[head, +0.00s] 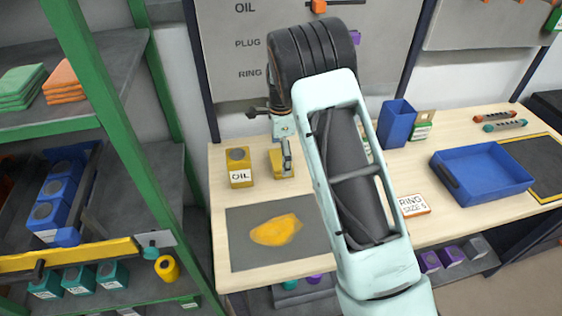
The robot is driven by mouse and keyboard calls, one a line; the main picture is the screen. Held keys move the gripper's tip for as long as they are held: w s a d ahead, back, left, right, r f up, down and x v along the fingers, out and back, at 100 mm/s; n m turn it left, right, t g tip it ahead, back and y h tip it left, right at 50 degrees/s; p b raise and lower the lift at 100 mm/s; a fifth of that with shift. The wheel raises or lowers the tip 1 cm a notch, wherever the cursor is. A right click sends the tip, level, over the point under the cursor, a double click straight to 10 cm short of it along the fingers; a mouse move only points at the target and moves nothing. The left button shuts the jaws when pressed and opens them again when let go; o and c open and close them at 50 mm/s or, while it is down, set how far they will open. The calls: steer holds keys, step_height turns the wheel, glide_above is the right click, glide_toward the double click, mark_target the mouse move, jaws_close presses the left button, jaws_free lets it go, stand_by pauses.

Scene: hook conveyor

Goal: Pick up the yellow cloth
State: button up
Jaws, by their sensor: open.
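The yellow cloth (276,230) lies crumpled and flat on a dark grey mat (238,257) at the front left of the wooden workbench. It is in plain view with nothing over it. My gripper (285,152) is open, above the bench and farther back than the cloth, apart from it. It is partly hidden by my arm, and one finger shows in front of a yellow block (277,165). I see nothing held in it.
A yellow OIL container (239,168) stands behind the mat. A RING card (413,205), a blue tray (455,197) and a blue bin (397,122) are to the right. A green-framed shelf (122,132) borders the bench's left. The mat around the cloth is clear.

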steer(key=shift+f, duration=0.2)
steer(key=c, duration=1.2)
steer(key=shift+r, duration=0.15)
steer(key=shift+c, duration=0.2)
steer(key=shift+r, duration=0.25)
step_height(320, 180, up, 2)
steer(key=shift+r, duration=0.15)
steer(key=s+r, duration=0.1)
steer(key=s+r+b, duration=0.1)
steer(key=s+r, duration=0.1)
steer(key=s+a+r, duration=0.1)
steer(key=r, duration=0.1)
steer(key=shift+s+r, duration=0.25)
steer(key=shift+s, duration=0.05)
steer(key=s+a+r+b, duration=0.1)
steer(key=s+r, duration=0.3)
steer(key=s, duration=0.5)
steer(key=shift+s+a+r+b, duration=0.15)
steer(key=shift+a+r+b, duration=0.05)
steer(key=shift+b, duration=0.1)
